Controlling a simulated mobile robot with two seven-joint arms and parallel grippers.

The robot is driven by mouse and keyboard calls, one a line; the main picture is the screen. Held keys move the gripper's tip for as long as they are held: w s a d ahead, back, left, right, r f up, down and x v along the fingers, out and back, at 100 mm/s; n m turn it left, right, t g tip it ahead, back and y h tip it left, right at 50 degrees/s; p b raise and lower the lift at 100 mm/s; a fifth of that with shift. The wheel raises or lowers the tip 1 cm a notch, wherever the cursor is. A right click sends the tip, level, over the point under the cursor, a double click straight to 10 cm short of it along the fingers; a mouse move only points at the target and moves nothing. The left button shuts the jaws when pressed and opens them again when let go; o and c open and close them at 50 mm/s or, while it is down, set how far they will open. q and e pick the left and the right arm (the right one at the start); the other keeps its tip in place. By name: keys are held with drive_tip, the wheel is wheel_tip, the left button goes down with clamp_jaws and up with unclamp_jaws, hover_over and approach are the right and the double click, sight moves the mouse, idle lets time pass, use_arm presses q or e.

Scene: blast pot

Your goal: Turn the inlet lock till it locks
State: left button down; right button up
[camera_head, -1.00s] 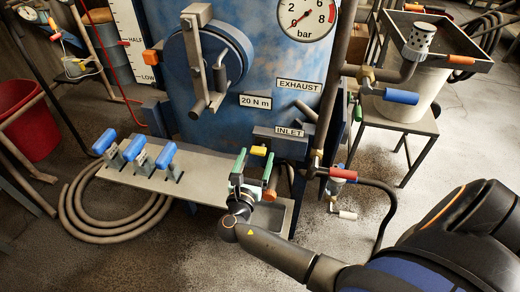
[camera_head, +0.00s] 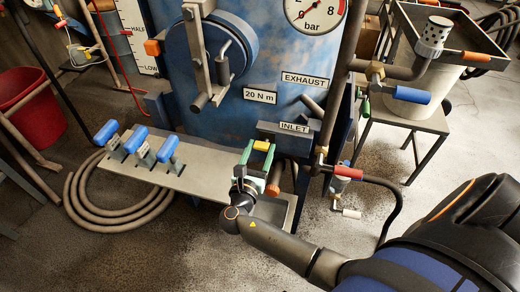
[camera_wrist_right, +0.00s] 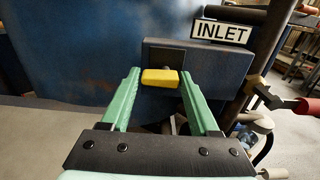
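The inlet lock has a yellow handle (camera_head: 261,146) on a dark block under the INLET label. In the right wrist view the yellow handle (camera_wrist_right: 160,78) lies level, between the tips of my green fingers. My right gripper (camera_head: 260,158) is open, with one finger on each side of the handle. It also shows in the right wrist view (camera_wrist_right: 160,88). The right finger looks very close to the handle's end; I cannot tell whether it touches. My left gripper is not in view.
A grey shelf (camera_head: 205,168) with several blue-handled levers stands left of the gripper. A red-handled valve (camera_head: 347,172) and black hose are to the right. The blue pot (camera_head: 275,60) with a hinged round cover rises behind. A red bucket (camera_head: 30,100) stands far left.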

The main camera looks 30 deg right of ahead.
clamp_jaws()
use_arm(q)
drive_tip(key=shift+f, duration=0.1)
